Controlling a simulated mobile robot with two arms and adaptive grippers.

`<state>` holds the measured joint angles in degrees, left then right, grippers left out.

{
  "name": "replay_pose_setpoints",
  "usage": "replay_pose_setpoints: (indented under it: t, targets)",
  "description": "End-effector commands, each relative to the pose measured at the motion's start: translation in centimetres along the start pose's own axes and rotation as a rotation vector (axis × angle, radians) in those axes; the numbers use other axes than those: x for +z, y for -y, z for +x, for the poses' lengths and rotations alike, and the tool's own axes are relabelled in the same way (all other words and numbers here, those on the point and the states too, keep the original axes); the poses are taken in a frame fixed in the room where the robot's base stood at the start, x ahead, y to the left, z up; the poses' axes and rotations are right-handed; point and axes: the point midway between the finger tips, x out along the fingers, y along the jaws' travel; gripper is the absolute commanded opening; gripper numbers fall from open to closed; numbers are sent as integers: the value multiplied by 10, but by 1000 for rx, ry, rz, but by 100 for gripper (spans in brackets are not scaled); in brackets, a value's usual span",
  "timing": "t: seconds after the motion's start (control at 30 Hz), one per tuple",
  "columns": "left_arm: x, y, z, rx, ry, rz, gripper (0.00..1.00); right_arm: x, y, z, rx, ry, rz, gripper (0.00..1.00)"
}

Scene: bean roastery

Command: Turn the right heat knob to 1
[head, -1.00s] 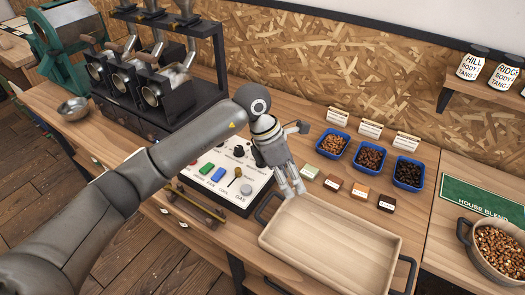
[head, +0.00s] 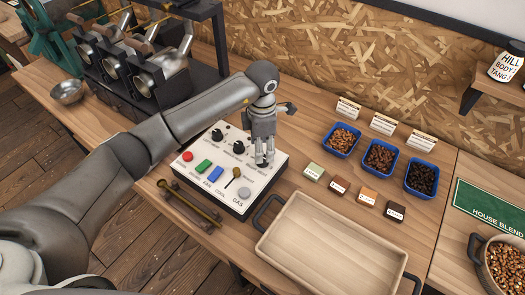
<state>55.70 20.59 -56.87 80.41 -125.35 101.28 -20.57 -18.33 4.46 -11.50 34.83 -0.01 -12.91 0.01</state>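The control panel (head: 235,198) is a pale box on the bench with a row of black knobs along its back. The left knob (head: 217,135) and the middle knob (head: 239,147) show. My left gripper (head: 264,163) points down over the back right part of the panel, where its fingers hide the right heat knob. I cannot tell whether the fingers touch or grip that knob, and its setting is not readable. My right gripper is not in view.
The panel front has a red button (head: 188,156), green and blue switches, a small lever (head: 233,177) and a grey gas knob (head: 244,193). A wooden tray (head: 335,247) lies right of it. Blue bean bins (head: 342,140) stand behind the tray. Roasters (head: 130,60) stand behind left.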

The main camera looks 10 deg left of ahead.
Motion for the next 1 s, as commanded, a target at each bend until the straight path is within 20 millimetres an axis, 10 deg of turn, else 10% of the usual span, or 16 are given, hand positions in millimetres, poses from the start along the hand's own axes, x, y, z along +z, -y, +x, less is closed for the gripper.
replay_pose_setpoints:
  t: [0.63, 1.0]
  targets:
    - [0, 0, 44, 1, 2, 0, 52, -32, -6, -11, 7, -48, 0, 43]
    - [0, 0, 44, 1, 2, -1, 5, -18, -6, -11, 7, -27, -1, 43]
